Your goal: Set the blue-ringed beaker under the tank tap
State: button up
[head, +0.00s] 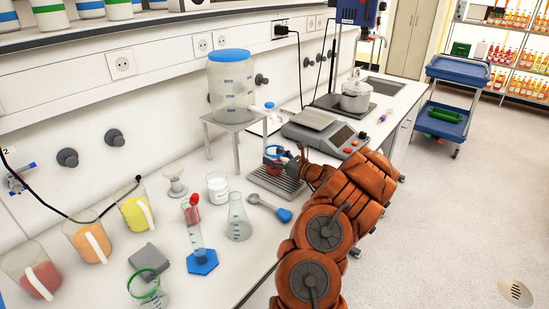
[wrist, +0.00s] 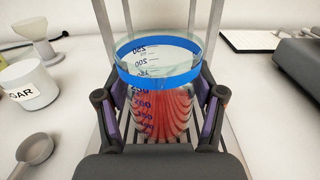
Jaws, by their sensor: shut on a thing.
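The blue-ringed beaker (head: 272,153) is held upright in my gripper (head: 284,164), over the slatted drip tray (head: 290,188). In the wrist view the clear beaker (wrist: 155,75) has a blue band and printed marks, with reddish streaks showing in its lower part. The fingers of my gripper (wrist: 157,108) press on it from both sides. I cannot tell whether its base touches the tray. The clear tank (head: 231,95) with a blue lid stands on a grey stand (head: 235,128). Its tap (head: 270,106) sticks out to the right, roughly above the beaker.
A scale (head: 323,133) stands right of the tray. A green-ringed beaker (head: 149,288) and several juice jugs (head: 87,238) stand farther left.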

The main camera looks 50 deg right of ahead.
jog(key=shift+f, duration=0.1)
jog(key=o, duration=1.3)
jog(key=shift+r, duration=0.2)
jog(key=shift+s+f, duration=0.1)
jog(key=shift+s, duration=0.25)
jog(key=s+b, duration=0.1)
jog(key=s, duration=0.2)
jog(key=s+b, duration=0.1)
jog(key=s, duration=0.3)
jog(key=s+d+b, duration=0.1)
jog(key=s, duration=0.3)
jog(key=shift+s, duration=0.15)
jog(key=shift+a, duration=0.15)
